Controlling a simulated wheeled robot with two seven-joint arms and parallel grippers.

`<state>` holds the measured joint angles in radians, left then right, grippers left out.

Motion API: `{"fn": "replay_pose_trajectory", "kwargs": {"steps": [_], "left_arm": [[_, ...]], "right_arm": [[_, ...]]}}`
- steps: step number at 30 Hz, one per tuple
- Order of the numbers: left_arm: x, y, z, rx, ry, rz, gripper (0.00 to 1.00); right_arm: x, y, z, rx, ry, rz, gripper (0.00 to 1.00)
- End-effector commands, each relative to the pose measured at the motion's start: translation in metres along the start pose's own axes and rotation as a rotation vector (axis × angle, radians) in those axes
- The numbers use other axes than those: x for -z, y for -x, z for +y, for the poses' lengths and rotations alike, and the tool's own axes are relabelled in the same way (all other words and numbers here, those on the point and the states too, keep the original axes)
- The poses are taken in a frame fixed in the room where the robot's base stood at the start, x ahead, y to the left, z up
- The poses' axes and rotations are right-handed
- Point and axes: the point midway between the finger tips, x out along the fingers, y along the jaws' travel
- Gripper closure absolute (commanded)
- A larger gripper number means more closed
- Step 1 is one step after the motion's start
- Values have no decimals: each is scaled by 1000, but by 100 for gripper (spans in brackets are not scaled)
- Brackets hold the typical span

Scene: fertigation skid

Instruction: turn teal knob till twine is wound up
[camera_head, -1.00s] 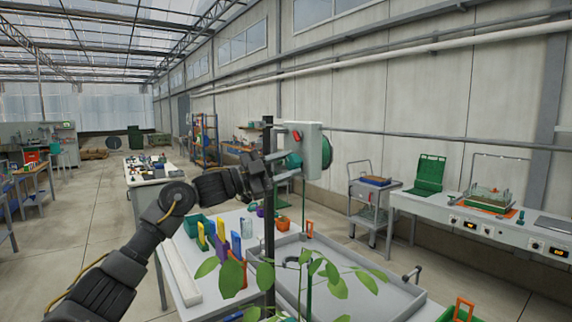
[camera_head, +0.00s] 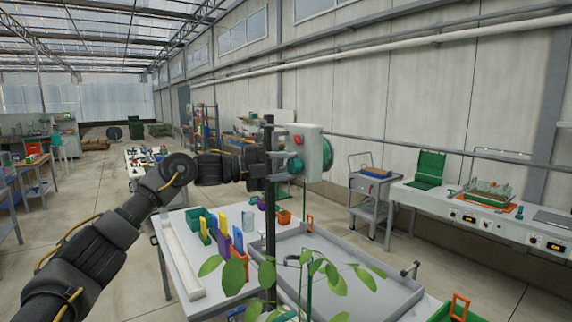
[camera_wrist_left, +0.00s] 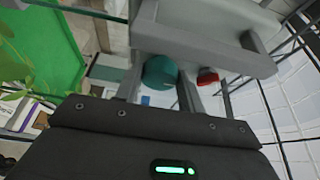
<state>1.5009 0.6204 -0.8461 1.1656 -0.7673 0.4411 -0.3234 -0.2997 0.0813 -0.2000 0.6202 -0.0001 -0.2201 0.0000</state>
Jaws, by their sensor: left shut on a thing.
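A pale grey box (camera_head: 306,143) with a red button (camera_head: 298,139) is mounted high on a dark post (camera_head: 269,215). The teal knob (camera_head: 295,166) sits on the box's left side, below the button. My left gripper (camera_head: 284,166) reaches in from the left, behind the post, and is shut on the knob. The left wrist view shows the teal knob (camera_wrist_left: 160,72) between the fingers, with the red button (camera_wrist_left: 207,77) beside it. A green disc (camera_head: 327,156) shows at the box's right side. I cannot make out the twine clearly. My right gripper is out of view.
A leafy plant (camera_head: 235,272) stands in front, near the post's lower part. Below is a table with a grey tray (camera_head: 400,297) and several coloured holders (camera_head: 221,220). A trolley (camera_head: 371,205) and a wall bench (camera_head: 440,208) stand to the right.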

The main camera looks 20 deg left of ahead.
Motion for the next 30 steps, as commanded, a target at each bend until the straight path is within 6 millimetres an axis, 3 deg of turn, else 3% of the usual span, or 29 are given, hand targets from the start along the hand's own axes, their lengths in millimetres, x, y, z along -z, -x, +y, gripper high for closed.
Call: {"fn": "replay_pose_trajectory", "kwargs": {"steps": [17, 18, 22, 30], "left_arm": [[0, 0, 0, -12, -28, -1, 84], [0, 0, 0, -12, -28, -1, 57], [0, 0, 0, -12, -28, 0, 40], [0, 1, 0, -11, -27, -1, 40]], "right_arm": [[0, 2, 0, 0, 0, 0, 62], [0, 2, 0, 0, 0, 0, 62], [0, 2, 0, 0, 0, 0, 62], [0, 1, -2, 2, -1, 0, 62]]}}
